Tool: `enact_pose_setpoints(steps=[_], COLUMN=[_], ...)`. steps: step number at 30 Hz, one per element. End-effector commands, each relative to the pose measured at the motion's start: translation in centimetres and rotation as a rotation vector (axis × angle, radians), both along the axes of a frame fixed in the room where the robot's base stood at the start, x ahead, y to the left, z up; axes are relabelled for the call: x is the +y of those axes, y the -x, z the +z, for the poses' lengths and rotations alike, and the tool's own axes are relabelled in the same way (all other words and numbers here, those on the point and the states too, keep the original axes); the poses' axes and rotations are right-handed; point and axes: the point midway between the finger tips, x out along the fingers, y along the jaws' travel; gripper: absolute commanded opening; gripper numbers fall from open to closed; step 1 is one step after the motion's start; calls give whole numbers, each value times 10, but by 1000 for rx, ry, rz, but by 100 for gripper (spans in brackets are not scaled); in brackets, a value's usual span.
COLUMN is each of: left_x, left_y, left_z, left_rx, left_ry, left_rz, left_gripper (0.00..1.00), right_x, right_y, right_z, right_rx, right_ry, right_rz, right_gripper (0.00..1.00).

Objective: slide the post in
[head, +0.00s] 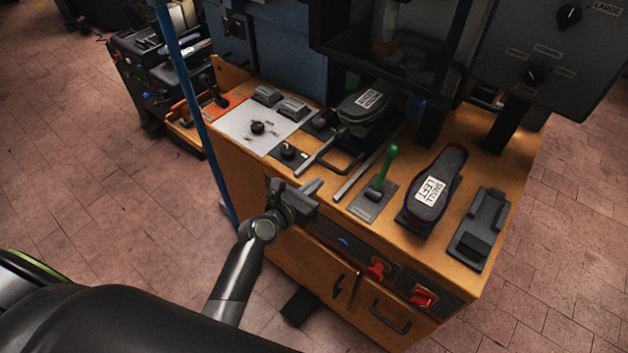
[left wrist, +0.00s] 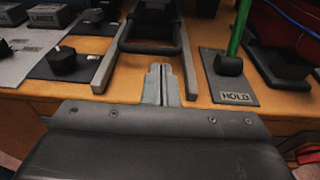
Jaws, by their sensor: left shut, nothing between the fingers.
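The post is a dark sliding carriage with a black loop handle (head: 343,158) at its front; it sits between two metal rails under the press. A dark green shoe (head: 365,103) with a white label rests on it. In the left wrist view the handle (left wrist: 150,48) lies just beyond my fingertips, between the left rail (left wrist: 120,50) and the right rail (left wrist: 190,50). My left gripper (head: 314,187) is shut and empty at the bench's front edge, its closed fingers (left wrist: 160,82) pointing at the handle. A small gap seems to remain between them. My right gripper is out of view.
Right of the rails stand a green lever (head: 385,168) on a plate marked HOLD (left wrist: 236,97), a shoe labelled SMALL LEFT (head: 437,185) and an empty black stand (head: 478,228). A knob (head: 289,152) sits left of the rails. A blue pole (head: 196,100) stands at the left.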

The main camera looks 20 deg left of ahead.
Motion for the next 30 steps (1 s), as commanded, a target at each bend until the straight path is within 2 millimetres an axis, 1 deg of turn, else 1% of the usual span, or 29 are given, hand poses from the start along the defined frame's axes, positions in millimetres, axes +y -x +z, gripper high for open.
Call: enact_pose_setpoints(steps=[3,5,7,12,15,19,24,28,30], left_x=[6,9,13,22,26,29,30,30,31], left_y=[15,24,34,61,73,81,84,84,85], left_z=[2,3,5,10,13,16,17,16,10], left_rx=[0,1,2,2,2,1,2,3,8], left_ry=[-2,-3,-3,-4,-3,-3,-2,-4,-28], left_rz=[1,1,1,0,0,0,0,-1,-2], left_gripper=[0,0,0,0,0,0,0,0,0], right_x=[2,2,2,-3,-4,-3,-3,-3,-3], right_y=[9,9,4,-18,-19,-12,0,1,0], right_z=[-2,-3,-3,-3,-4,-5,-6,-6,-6], right_rx=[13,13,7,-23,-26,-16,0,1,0], right_ry=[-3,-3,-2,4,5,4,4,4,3], right_rz=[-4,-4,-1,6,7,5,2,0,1], right_gripper=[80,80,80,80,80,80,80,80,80])
